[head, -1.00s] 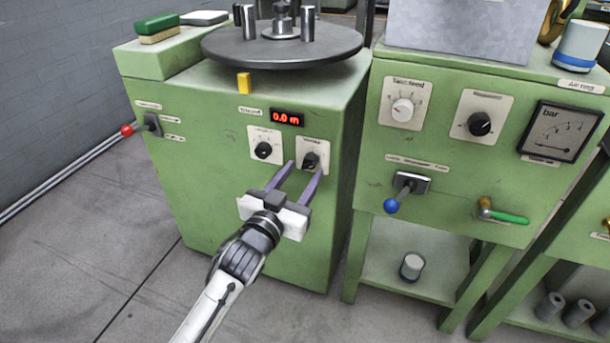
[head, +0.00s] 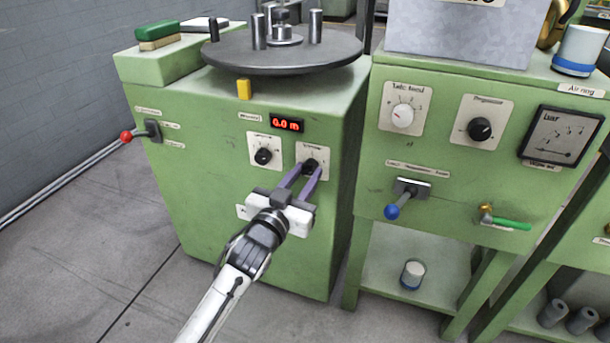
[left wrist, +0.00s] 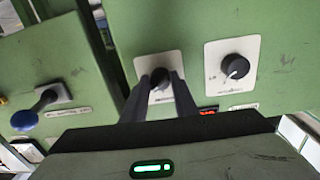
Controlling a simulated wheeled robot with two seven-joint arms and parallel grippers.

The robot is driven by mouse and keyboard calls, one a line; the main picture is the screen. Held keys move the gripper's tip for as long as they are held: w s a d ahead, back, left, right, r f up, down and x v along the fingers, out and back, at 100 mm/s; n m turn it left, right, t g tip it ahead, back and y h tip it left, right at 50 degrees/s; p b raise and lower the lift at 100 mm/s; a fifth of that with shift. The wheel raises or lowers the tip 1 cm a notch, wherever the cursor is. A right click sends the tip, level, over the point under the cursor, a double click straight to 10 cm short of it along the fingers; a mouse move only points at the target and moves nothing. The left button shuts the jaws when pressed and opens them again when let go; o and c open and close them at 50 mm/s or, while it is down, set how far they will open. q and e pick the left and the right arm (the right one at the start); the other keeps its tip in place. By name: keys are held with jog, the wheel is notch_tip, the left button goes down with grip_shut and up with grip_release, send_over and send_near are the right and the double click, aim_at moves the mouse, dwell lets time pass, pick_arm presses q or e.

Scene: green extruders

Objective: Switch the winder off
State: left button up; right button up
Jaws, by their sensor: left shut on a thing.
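The winder (head: 225,190) is a green cabinet with a grey turntable (head: 285,50) on top and a red display (head: 287,124) reading 0.0 m. Two black knobs on white plates sit below the display. My left gripper (head: 310,170) is shut on the right knob (head: 311,164), which its purple fingers partly hide. In the left wrist view the fingers close around this knob (left wrist: 160,77). The left knob (head: 263,156) stands free; it also shows in the left wrist view (left wrist: 235,67). A red-tipped lever (head: 127,136) is on the cabinet's left. My right gripper is not in view.
A second green cabinet (head: 400,235) stands close on the right, with a blue-tipped lever (head: 392,211), a green-handled valve (head: 510,223), dials and a bar gauge (head: 560,136). The floor in front is clear.

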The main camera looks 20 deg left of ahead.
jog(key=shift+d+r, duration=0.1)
pick_arm(q)
jog(key=n+p, duration=0.2)
jog(key=shift+r+n+p, duration=0.15)
jog(key=shift+n+p, duration=0.15)
jog(key=shift+n, duration=0.1)
jog(key=n+p, duration=0.3)
jog(key=n, duration=0.1)
jog(key=shift+n, duration=0.3)
jog(key=shift+f+n+y+p, duration=0.15)
jog(key=shift+n+p, duration=0.35)
jog(key=shift+n, duration=0.65)
jog(key=shift+f+n+y+p, duration=0.15)
jog(key=shift+n+p, duration=0.3)
jog(key=shift+n, duration=0.7)
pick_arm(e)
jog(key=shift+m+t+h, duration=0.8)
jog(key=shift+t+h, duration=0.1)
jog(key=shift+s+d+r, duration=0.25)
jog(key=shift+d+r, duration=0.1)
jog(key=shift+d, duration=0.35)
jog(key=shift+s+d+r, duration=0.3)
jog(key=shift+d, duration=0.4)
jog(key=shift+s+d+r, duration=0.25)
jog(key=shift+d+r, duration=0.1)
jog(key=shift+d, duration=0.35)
pick_arm(q)
jog(key=o, duration=1)
jog(key=shift+r, duration=0.1)
